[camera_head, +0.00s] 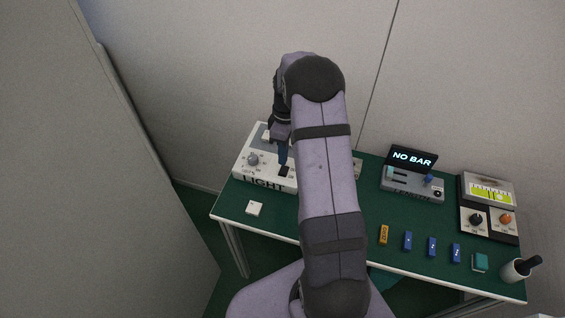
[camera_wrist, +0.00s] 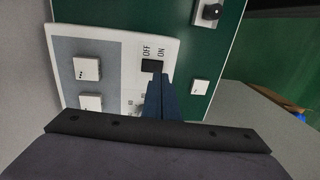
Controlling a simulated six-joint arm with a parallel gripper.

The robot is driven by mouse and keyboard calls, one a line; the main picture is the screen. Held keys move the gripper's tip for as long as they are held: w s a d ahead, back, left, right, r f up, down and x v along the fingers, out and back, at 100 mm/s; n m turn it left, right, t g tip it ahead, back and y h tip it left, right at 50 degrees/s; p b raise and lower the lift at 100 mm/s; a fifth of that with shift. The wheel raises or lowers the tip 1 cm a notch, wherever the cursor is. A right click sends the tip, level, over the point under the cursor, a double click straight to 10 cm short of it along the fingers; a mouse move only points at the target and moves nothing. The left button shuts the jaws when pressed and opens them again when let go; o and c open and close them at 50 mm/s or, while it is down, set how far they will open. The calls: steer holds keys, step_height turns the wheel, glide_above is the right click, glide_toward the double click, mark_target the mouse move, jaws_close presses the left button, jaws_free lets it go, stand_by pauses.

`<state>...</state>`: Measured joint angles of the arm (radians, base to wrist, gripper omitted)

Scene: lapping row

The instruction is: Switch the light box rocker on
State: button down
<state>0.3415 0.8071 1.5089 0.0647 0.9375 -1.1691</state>
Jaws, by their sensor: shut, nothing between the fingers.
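The white light box (camera_head: 240,170) stands at the left end of the green table, with LIGHT printed on its front. Its black rocker (camera_head: 285,171) is near the front edge. In the wrist view the rocker (camera_wrist: 152,66) sits beside the OFF and ON labels; which side is pressed I cannot tell. My arm hides the right part of the box in the head view.
The light box carries a knob (camera_head: 253,159) and white square pieces (camera_wrist: 87,69). A white tile (camera_head: 254,208) lies in front. To the right are a NO BAR display (camera_head: 412,159), several small blocks, a meter with knobs (camera_head: 490,191) and a cup (camera_head: 514,271).

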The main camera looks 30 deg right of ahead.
mark_target(282, 174)
steer(key=shift+s+a+f+p, duration=0.15)
steer(key=shift+f+p, duration=0.3)
steer(key=shift+f, duration=0.75)
steer(key=shift+s+a+f+p, duration=0.1)
steer(key=shift+f+p, duration=0.3)
steer(key=shift+f, duration=0.8)
steer(key=shift+f, duration=0.15)
steer(key=shift+f+b, duration=0.2)
steer(key=shift+b, duration=0.15)
steer(key=shift+r, duration=0.15)
steer(key=shift+w+d+r, duration=0.2)
steer(key=shift+w+d, duration=0.35)
